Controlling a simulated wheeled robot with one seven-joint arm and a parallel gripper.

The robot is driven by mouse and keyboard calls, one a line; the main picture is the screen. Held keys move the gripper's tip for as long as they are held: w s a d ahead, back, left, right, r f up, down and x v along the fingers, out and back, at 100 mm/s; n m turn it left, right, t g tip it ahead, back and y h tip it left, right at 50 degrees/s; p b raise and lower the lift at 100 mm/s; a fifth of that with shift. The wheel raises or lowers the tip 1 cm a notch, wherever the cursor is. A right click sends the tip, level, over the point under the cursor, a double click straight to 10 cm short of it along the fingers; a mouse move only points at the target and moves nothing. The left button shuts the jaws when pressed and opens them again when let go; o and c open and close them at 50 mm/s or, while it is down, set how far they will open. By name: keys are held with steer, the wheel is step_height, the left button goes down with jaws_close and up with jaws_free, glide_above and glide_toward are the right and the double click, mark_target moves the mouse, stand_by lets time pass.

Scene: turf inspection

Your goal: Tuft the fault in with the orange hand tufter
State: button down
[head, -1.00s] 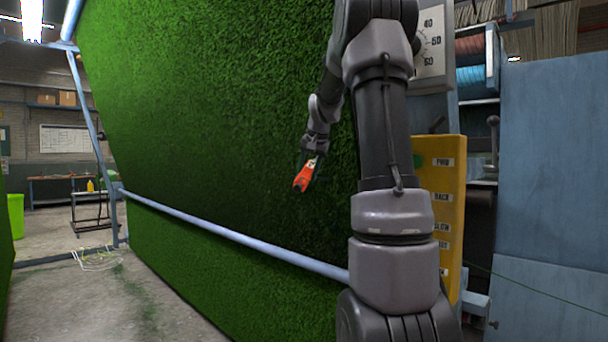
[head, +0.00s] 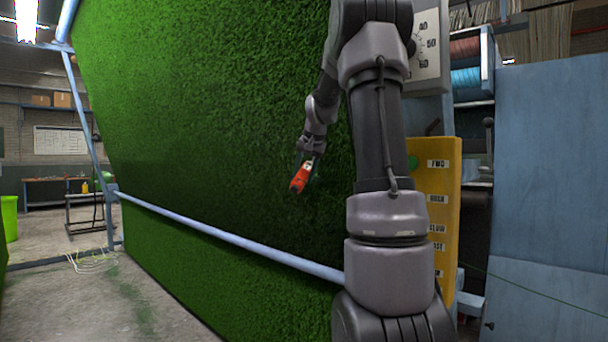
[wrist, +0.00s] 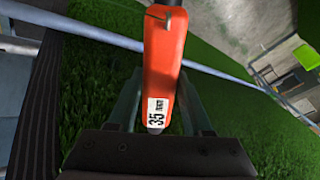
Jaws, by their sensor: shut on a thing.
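The orange hand tufter (head: 301,178) is held in my gripper (head: 312,155), in front of the green turf sheet (head: 210,110). In the wrist view the tufter (wrist: 164,62) stands between the two fingers of my gripper (wrist: 160,105), with a white "35 mm" label near its lower end. My gripper is shut on it. The tufter's far end runs out of the top of the wrist view. I cannot tell whether the tufter touches the turf. I cannot make out the fault in either view.
A blue-grey rail (head: 230,237) crosses low in front of the turf. A yellow control panel (head: 433,215) with labels and a blue cabinet (head: 550,180) stand to the right of my arm. Concrete floor (head: 85,300) is open at the left, with a wire-like heap (head: 88,261) on it.

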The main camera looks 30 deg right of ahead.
mark_target(310, 168)
steer(key=shift+w+d+r, duration=0.25)
steer(key=shift+d, duration=0.45)
steer(key=shift+w+d+r, duration=0.2)
steer(key=shift+w+d, duration=0.05)
steer(key=shift+d, duration=0.4)
stand_by(0.3)
steer(key=shift+r, duration=0.1)
